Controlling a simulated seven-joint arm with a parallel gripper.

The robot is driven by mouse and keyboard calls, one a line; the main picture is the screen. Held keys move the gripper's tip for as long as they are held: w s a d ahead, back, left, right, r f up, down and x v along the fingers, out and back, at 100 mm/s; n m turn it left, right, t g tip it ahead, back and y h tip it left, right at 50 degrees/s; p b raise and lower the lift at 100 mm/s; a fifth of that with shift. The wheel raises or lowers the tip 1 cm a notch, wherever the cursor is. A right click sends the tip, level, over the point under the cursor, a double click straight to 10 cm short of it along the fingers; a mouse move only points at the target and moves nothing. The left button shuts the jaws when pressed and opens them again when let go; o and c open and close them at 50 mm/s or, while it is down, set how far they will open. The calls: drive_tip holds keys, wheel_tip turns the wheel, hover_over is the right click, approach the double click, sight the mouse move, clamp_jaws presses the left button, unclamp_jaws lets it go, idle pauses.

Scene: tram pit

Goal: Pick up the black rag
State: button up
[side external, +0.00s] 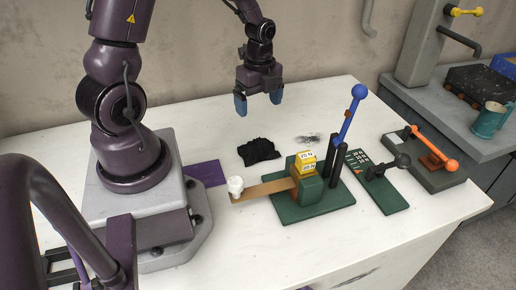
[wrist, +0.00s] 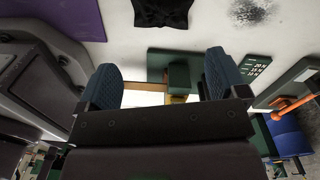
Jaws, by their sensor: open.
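The black rag (side external: 259,150) lies crumpled on the white table, to the right of my arm's base and just behind the wooden strip of the green device. It also shows at the top of the wrist view (wrist: 162,12), partly cut off by the frame edge. My gripper (side external: 258,104) is open and empty, above the table and behind the rag, apart from it. Its two blue fingertips stand wide apart in the wrist view (wrist: 163,85).
A green-based device (side external: 318,211) with yellow blocks (side external: 305,163) and an upright blue-knobbed lever (side external: 350,115) stands right of the rag. A white knob (side external: 235,185) tops its wooden strip (side external: 265,190). A purple sheet (side external: 207,173) lies left. A green panel (side external: 380,192) and orange lever (side external: 434,148) stand farther right.

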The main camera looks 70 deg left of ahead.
sight(258, 141)
wheel_tip(258, 141, down, 8)
drive_tip(key=shift+w+a+r+m, duration=0.1)
drive_tip(key=shift+w+r+m, duration=0.05)
drive_tip(key=shift+m, duration=1.05)
drive_tip(key=f, duration=0.5)
drive_tip(key=shift+s+f, duration=0.1)
drive_tip(key=shift+s, duration=0.1)
drive_tip(key=c, duration=1)
wheel_tip(258, 141, up, 10)
drive_tip(key=shift+r, duration=0.1)
